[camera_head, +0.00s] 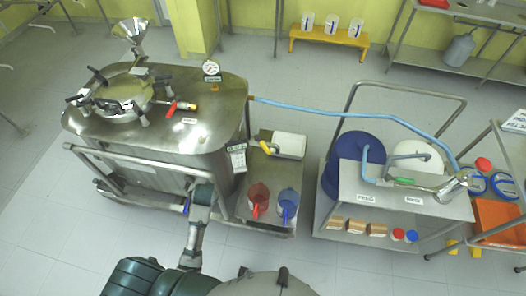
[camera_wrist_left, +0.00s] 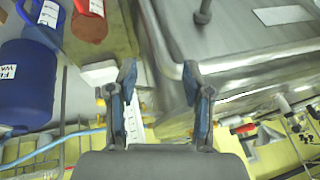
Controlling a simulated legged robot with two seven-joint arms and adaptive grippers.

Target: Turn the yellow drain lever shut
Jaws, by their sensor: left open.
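The yellow drain lever (camera_head: 266,148) sticks out low at the right end of the steel tank (camera_head: 185,140), beside a white box (camera_head: 290,145). In the left wrist view a small yellow part (camera_wrist_left: 100,96), seemingly this lever, shows just left of the left finger, partly hidden. My left gripper (camera_head: 202,190) is in front of the tank by its front rail, left of and apart from the lever; its fingers are hard to make out there. In the left wrist view the gripper (camera_wrist_left: 160,75) is open and empty, with its two blue-padded fingers apart. My right gripper is not in view.
A steel rail (camera_head: 130,160) runs along the tank's front. A red jug (camera_head: 258,198) and a blue jug (camera_head: 288,202) stand on the low shelf below the lever. A blue hose (camera_head: 340,108) runs from the tank to a cart (camera_head: 450,208) at right.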

